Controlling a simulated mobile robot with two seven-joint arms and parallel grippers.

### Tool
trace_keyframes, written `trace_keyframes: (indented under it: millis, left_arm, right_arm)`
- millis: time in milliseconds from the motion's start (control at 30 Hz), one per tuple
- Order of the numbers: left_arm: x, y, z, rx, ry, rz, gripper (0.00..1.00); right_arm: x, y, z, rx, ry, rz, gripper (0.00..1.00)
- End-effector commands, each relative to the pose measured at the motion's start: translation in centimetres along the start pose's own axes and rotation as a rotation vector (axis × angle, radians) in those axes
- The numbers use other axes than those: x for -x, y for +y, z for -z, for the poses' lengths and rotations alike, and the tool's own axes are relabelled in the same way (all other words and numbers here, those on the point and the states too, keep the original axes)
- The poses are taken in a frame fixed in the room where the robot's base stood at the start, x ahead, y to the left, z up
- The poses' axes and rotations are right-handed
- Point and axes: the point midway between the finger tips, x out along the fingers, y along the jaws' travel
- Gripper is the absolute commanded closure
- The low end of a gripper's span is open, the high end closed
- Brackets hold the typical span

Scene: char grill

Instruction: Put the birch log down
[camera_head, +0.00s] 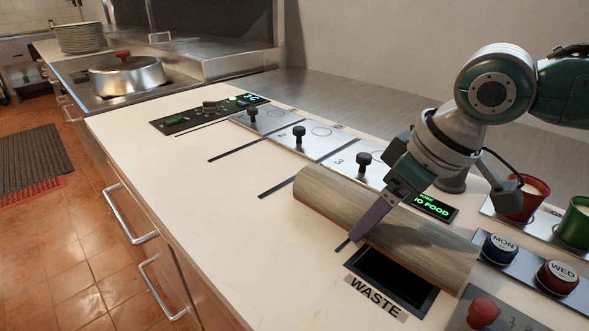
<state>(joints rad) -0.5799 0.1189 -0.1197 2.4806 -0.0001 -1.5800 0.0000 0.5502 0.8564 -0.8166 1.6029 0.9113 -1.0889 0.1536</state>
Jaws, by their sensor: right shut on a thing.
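The birch log (325,199) is a long brown wooden piece with a rounded top. It lies slantwise at or just above the white counter (200,170), partly over the dark waste opening (392,280). My right gripper (367,225) reaches down from the right and is shut on the log near its middle, with one purple finger on the log's near side. The other finger is hidden behind the log. I cannot tell whether the log touches the counter. My left gripper is not in view.
Steel lids with black knobs (299,132) line the counter's back. A green display (436,206), a red cup (527,200), a green cup (577,224), a blue MON button (500,248) and a red WED button (558,276) are near the log's right end. The counter's left part is clear.

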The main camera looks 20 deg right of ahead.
Motion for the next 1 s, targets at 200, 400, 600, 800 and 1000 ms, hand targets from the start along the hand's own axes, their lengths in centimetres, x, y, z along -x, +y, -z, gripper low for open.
trace_keyframes:
  millis: [200, 400, 600, 800, 1000]
  left_arm:
    - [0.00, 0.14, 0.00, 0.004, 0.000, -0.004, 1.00]
    - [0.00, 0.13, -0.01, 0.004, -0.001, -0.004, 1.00]
    - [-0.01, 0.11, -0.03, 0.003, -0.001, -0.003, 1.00]
    - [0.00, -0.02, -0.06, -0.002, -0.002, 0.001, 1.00]
    - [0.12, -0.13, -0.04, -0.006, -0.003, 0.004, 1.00]
  right_arm:
    - [0.02, 0.00, 0.01, 0.000, 0.000, 0.000, 0.66]
    - [0.03, 0.00, 0.01, 0.000, 0.000, 0.000, 0.89]
    - [0.03, -0.01, 0.01, 0.000, 0.000, 0.000, 1.00]
    - [0.10, 0.02, 0.14, 0.000, 0.003, 0.000, 1.00]
    - [0.56, 0.03, 0.35, 0.000, 0.004, 0.000, 1.00]
